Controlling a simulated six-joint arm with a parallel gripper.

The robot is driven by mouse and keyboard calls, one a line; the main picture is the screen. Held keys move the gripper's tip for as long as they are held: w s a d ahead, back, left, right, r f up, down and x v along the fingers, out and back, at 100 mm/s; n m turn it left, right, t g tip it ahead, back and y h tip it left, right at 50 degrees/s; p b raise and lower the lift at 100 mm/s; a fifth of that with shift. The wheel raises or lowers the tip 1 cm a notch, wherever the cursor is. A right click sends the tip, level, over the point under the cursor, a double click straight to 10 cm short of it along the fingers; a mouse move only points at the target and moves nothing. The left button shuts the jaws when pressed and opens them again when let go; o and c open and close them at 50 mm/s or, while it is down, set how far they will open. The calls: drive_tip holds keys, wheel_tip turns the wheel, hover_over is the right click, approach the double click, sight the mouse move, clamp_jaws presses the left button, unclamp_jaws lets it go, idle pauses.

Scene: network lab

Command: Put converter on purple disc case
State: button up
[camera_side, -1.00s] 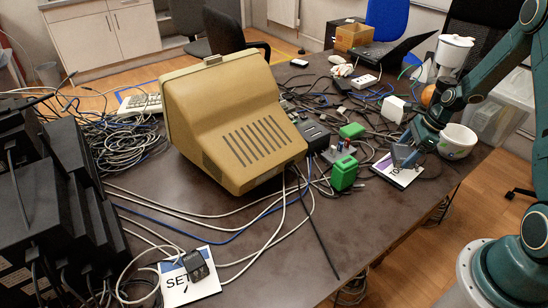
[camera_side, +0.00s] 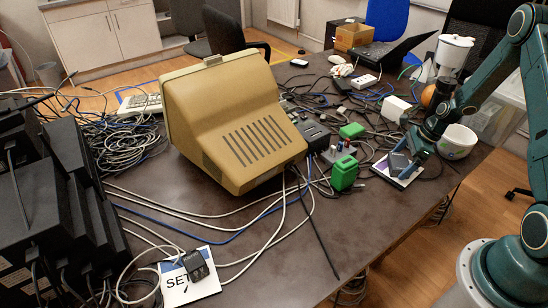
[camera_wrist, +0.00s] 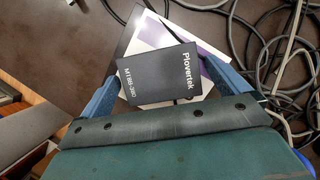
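The converter (camera_wrist: 160,75) is a flat dark block with white lettering, between my fingertips in the wrist view. It also shows as a dark slab (camera_side: 398,164) in the side view. My gripper (camera_wrist: 160,72) has one blue finger at each side edge of the converter, and the tips look to be against it. The purple disc case (camera_wrist: 148,31), white with a purple band, lies under the converter. In the side view its pale edge (camera_side: 404,183) shows near the table's right edge. The converter covers much of the case. I cannot tell whether it rests on it fully.
A white bowl (camera_side: 457,143) stands right of my gripper. Green blocks (camera_side: 344,174) stand to its left, near a large beige monitor (camera_side: 235,130). Loose cables (camera_side: 385,95) lie behind. The table's front middle (camera_side: 340,235) is mostly clear.

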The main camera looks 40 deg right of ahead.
drive_tip(key=shift+r, duration=0.15)
drive_tip(key=v, duration=1.2)
idle(0.7)
drive_tip(key=s+a+r+n+h, duration=0.2)
drive_tip(key=a+r+n, duration=1.2)
drive_tip(key=a+r, duration=0.4)
drive_tip(key=s+a+r+n+t, duration=0.1)
drive_tip(key=s+a+r+n, duration=0.1)
drive_tip(key=s+a+n, duration=0.3)
drive_tip(key=s+a+r+n+t+h, duration=0.1)
drive_tip(key=s+a+r+n, duration=0.2)
drive_tip(key=s+a+n, duration=0.2)
drive_tip(key=s+n, duration=0.3)
drive_tip(key=s, duration=0.1)
drive_tip(key=shift+s+a, duration=0.25)
drive_tip(key=shift+a, duration=0.1)
